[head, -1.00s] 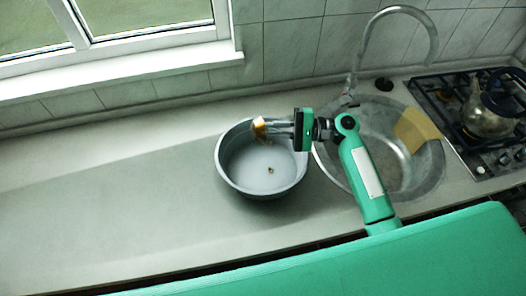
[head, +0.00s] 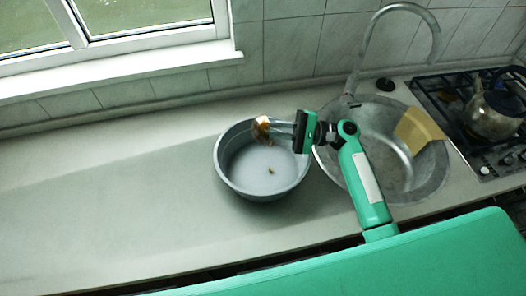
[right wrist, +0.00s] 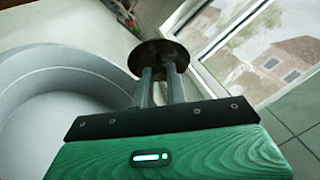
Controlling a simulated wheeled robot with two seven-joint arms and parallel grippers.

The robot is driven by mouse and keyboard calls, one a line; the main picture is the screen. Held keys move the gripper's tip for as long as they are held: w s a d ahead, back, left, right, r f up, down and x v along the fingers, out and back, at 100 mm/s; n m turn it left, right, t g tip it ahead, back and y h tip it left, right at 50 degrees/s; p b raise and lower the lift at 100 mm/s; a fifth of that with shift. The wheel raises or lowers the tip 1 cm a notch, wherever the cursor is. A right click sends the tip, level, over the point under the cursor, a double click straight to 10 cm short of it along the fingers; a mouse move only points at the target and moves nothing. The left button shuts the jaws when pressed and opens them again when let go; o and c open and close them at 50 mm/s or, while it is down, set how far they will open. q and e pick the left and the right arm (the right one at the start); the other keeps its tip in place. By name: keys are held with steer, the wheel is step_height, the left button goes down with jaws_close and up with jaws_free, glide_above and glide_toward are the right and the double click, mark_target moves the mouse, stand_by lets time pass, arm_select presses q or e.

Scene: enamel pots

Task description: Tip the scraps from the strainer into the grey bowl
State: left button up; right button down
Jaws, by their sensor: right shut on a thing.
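The grey bowl (head: 232,183) stands on the counter left of the sink; it also shows in the right wrist view (right wrist: 45,115). A small brown scrap (head: 270,171) lies on its floor. My right gripper (head: 276,127) reaches in from the right over the bowl's far rim. It is shut on the strainer (head: 262,129), a small brownish round piece at its fingertips, held above the bowl and tilted. In the right wrist view the strainer (right wrist: 158,56) is a dark disc at the finger ends (right wrist: 160,82). Whether scraps remain in it is unclear. My left gripper is out of view.
The round metal sink (head: 432,175) with a tall tap (head: 436,45) lies to the right, with a yellowish cloth (head: 418,130) at its edge. A kettle (head: 492,112) stands on the gas hob (head: 450,110). The counter left of the bowl is clear.

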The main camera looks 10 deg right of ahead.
steer(key=shift+a, duration=0.1)
steer(key=shift+f+y+b, duration=0.15)
steer(key=shift+y+b, duration=0.15)
steer(key=shift+b, duration=0.1)
steer(key=shift+d, duration=0.2)
steer(key=shift+a+b, duration=0.15)
steer(key=shift+b, duration=0.2)
steer(key=shift+d+m+t+y, duration=0.2)
steer(key=shift+m+t+y, duration=0.1)
steer(key=shift+a+b, duration=0.1)
steer(key=shift+b, duration=0.25)
steer(key=shift+d+r+y, duration=0.2)
steer(key=shift+y, duration=0.2)
steer(key=shift+a+r+m+b, duration=0.1)
steer(key=shift+m+b, duration=0.2)
steer(key=shift+b, duration=0.15)
